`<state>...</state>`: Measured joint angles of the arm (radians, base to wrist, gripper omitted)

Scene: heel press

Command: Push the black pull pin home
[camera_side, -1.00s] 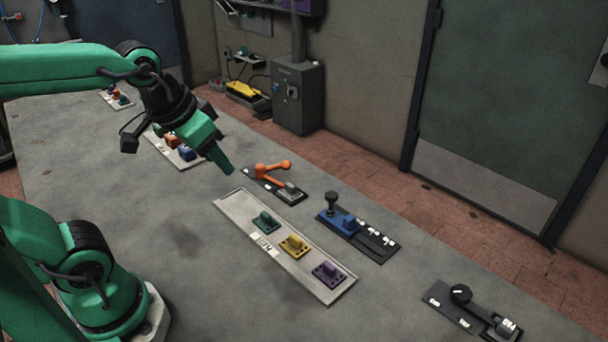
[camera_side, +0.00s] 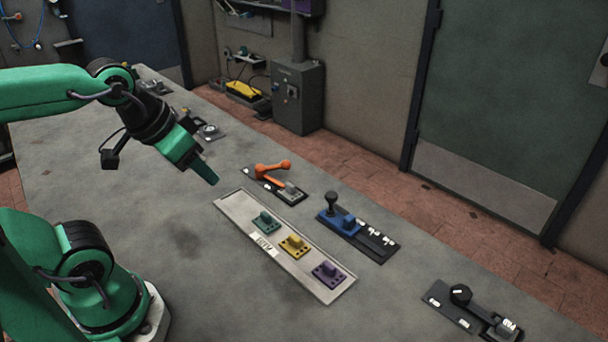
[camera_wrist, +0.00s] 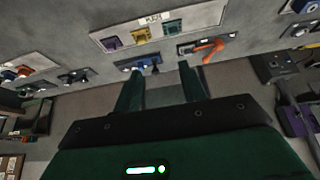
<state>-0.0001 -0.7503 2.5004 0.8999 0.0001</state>
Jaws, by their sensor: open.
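A blue fixture (camera_side: 338,221) on a black plate carries an upright black knob (camera_side: 332,200), which looks like a pull pin. A second fixture with a round black knob (camera_side: 460,294) lies near the front right; I cannot tell for sure which holds the pull pin. My gripper (camera_side: 208,176) is open and empty, above the table left of the fixtures and apart from them. In the wrist view its two fingers (camera_wrist: 158,90) point toward the fixtures, with the blue fixture (camera_wrist: 133,64) and its black knob (camera_wrist: 155,70) beyond them.
An orange handle (camera_side: 272,169) on a dark plate stands closer to my gripper. A pale tray (camera_side: 238,203) holds teal, yellow and purple blocks in front of the blue fixture. A grey fixture (camera_side: 210,131) sits behind my gripper. The table's near middle is clear.

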